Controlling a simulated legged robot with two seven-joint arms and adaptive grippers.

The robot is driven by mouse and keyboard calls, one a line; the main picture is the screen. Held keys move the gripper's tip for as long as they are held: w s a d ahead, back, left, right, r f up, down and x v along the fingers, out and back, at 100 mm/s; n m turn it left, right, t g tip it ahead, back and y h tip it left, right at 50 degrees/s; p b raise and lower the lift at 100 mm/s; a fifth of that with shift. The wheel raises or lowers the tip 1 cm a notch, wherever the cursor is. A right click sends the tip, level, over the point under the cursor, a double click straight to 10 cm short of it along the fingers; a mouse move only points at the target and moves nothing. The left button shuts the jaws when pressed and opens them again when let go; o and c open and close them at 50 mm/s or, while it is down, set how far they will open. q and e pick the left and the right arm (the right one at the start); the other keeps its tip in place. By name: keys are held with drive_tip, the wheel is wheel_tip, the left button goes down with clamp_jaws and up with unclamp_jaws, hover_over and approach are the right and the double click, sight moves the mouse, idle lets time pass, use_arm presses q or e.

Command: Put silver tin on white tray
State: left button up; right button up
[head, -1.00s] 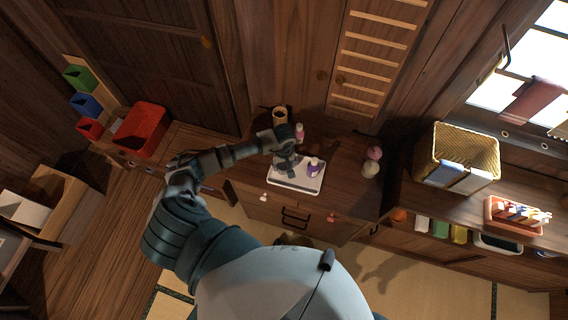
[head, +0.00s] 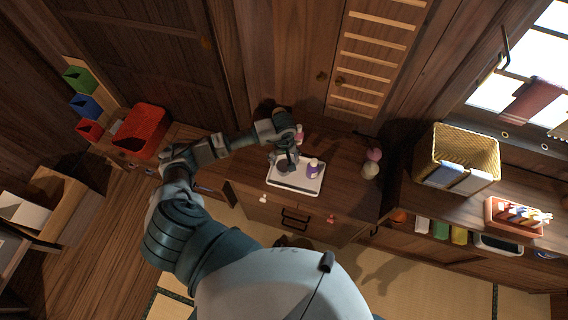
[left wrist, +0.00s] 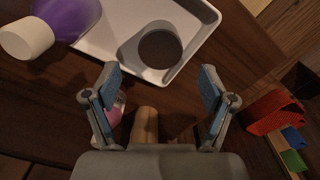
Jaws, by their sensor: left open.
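The white tray (head: 283,182) lies on the dark wooden counter. The silver tin (left wrist: 158,48), a grey round can with a dark top, stands upright on the tray in the left wrist view. In the head view the tin (head: 284,167) is partly covered by my gripper. My left gripper (left wrist: 158,72) is open and empty, with its fingers apart and back from the tin. In the head view the left gripper (head: 288,154) is over the tray's back edge. My right gripper is not in view.
A purple bottle (head: 313,169) with a white cap stands on the tray, right of the tin. A pink bottle (head: 299,133) is behind the tray; a tan cylinder (left wrist: 145,126) shows in the left wrist view. A red bin (head: 143,131) is left.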

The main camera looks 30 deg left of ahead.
sight(284, 165)
use_arm(q)
wheel_tip(284, 165, up, 6)
drive_tip(key=shift+f, duration=0.1)
idle(0.5)
